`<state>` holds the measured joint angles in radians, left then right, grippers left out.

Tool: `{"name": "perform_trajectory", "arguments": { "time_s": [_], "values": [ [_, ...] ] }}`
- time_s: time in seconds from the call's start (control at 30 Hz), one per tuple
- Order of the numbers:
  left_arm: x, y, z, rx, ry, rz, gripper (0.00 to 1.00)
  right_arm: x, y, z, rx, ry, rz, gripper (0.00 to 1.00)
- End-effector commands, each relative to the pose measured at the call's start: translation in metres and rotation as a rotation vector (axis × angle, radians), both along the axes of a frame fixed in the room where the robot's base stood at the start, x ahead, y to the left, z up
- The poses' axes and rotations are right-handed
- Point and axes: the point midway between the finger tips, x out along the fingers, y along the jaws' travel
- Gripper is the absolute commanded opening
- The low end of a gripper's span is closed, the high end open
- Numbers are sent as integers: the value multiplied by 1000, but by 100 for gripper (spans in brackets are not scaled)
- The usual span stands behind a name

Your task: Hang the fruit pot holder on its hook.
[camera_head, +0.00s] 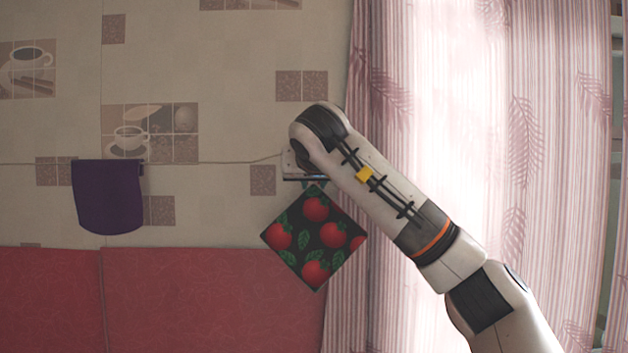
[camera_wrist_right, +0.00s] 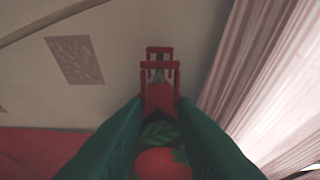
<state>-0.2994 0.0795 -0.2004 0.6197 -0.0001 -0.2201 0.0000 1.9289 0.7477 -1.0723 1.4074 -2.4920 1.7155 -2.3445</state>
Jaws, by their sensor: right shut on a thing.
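The fruit pot holder (camera_head: 314,240), dark with red fruits and green leaves, hangs cornerwise below my right gripper (camera_head: 303,177) in front of the tiled wall. My right gripper is shut on its top part. A red frame-like piece (camera_wrist_right: 158,68) with a small grey part inside stands just beyond the fingertips. I cannot tell whether it is the loop, the hook or both. My left gripper is out of view.
A purple cloth (camera_head: 108,198) hangs on the wall at the left. A pink striped curtain (camera_head: 440,120) is close on the right, behind my arm. A red panel (camera_head: 200,305) covers the lower wall. The wall between the cloth and the pot holder is clear.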

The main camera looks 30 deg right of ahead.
Motion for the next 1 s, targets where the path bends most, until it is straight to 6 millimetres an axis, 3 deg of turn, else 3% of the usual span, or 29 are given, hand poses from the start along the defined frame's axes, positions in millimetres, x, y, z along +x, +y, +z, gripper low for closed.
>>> {"name": "perform_trajectory", "arguments": {
  "time_s": [0.37,0.4,0.53,0.83,1.0],
  "values": [
    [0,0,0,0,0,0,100,0,0,0,0,0,0,2],
    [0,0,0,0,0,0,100,0,0,0,-1,-1,0,31],
    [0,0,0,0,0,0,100,0,0,0,0,0,0,50],
    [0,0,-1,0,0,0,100,-1,1,1,0,-1,1,50],
    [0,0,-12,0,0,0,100,-17,11,7,-1,-4,3,50]
  ]
}}
